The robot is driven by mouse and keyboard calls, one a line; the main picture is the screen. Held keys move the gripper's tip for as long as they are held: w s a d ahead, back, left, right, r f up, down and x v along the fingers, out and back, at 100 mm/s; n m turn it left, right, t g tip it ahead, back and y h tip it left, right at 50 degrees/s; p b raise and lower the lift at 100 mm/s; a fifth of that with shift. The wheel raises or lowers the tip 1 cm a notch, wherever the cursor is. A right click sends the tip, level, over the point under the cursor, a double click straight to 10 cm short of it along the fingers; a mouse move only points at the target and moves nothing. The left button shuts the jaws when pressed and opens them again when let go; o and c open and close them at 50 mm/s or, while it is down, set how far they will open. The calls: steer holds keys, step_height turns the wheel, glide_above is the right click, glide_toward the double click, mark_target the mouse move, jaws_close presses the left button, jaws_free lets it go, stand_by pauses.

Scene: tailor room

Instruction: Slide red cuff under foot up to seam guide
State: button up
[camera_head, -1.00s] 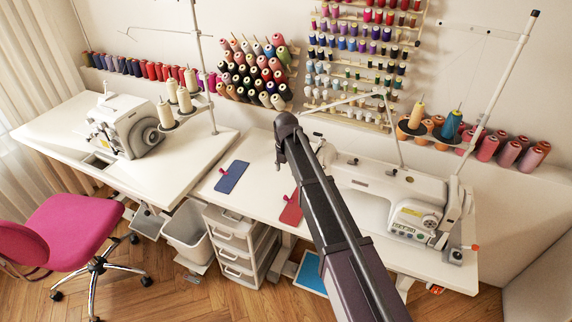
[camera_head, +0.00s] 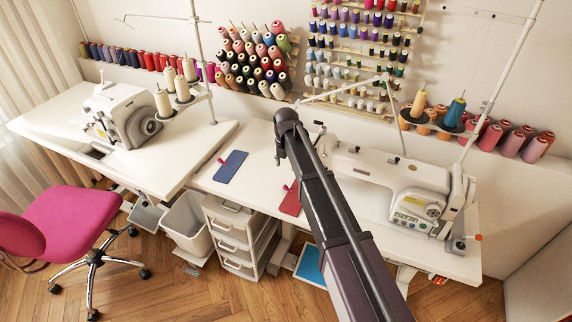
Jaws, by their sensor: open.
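The red cuff (camera_head: 290,203) lies flat on the white table, left of my arm, with a small red tab at its upper end; my arm is close to its right edge in the picture. The white sewing machine (camera_head: 385,182) stands to the right of my arm. Its foot and seam guide are hidden or too small to tell. My gripper (camera_head: 279,158) is at the far end of my dark arm, above the table and beyond the cuff in the picture. Only a small dark part of it shows; it is open and apart from the cuff.
A blue piece (camera_head: 231,165) with a red tab lies left of the cuff. An overlock machine (camera_head: 122,115) stands on the left table. Thread racks (camera_head: 258,62) line the wall. A drawer unit (camera_head: 236,233), bin (camera_head: 188,226) and pink chair (camera_head: 70,220) stand in front.

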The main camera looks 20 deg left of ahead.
mark_target(286, 186)
steer(key=shift+f+b, duration=5.1)
steer(key=shift+f, duration=0.3)
jaws_close()
